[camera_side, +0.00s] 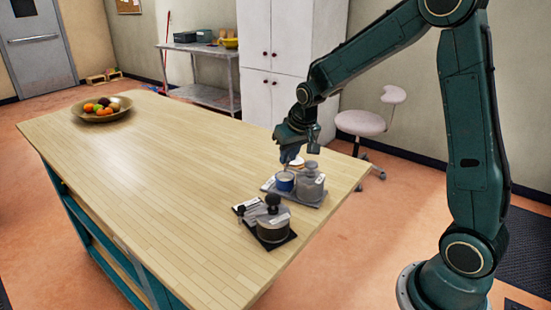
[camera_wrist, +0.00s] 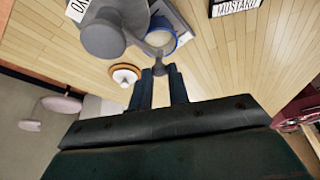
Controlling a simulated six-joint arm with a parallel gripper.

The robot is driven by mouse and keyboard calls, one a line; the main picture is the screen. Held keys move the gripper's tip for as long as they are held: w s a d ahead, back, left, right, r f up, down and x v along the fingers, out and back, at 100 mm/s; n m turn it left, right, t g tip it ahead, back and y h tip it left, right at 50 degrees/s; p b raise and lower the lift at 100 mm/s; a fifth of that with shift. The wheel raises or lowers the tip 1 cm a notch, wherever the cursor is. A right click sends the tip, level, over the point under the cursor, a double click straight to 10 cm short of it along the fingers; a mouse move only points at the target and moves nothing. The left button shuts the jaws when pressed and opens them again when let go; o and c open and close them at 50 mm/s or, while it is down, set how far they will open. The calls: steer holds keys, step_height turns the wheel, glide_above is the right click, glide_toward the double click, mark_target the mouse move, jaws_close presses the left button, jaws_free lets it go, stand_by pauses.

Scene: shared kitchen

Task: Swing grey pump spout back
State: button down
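The grey pump bottle (camera_side: 310,183) stands upright on a grey tray (camera_side: 306,199) near the table's right edge. In the wrist view its round grey head (camera_wrist: 103,38) is at the upper left. The grey spout (camera_wrist: 158,69) reaches from it past a blue-rimmed cup (camera_wrist: 162,38) to my fingertips. That cup also shows in the side view (camera_side: 285,181), left of the bottle. My gripper (camera_wrist: 159,70) points down there, its two fingers on either side of the spout's end with no clear gap. In the side view the gripper (camera_side: 289,160) largely hides the spout.
A white, orange-rimmed round item (camera_wrist: 125,75) is close to my fingers. A fruit bowl (camera_side: 101,116) is far left. The table's middle is clear.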

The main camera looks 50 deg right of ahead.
steer(key=shift+a, duration=0.1)
stand_by(0.3)
steer(key=s+a+n+g+y, duration=0.1)
steer(key=s+a+n+y, duration=0.3)
steer(key=n, duration=1.1)
steer(key=shift+s+a+g+y, duration=0.3)
steer(key=shift+s+y, duration=0.4)
steer(key=shift+s, duration=0.25)
steer(key=c, duration=1.3)
jaws_free()
steer(key=shift+c, duration=0.2)
steer(key=shift+r, duration=0.15)
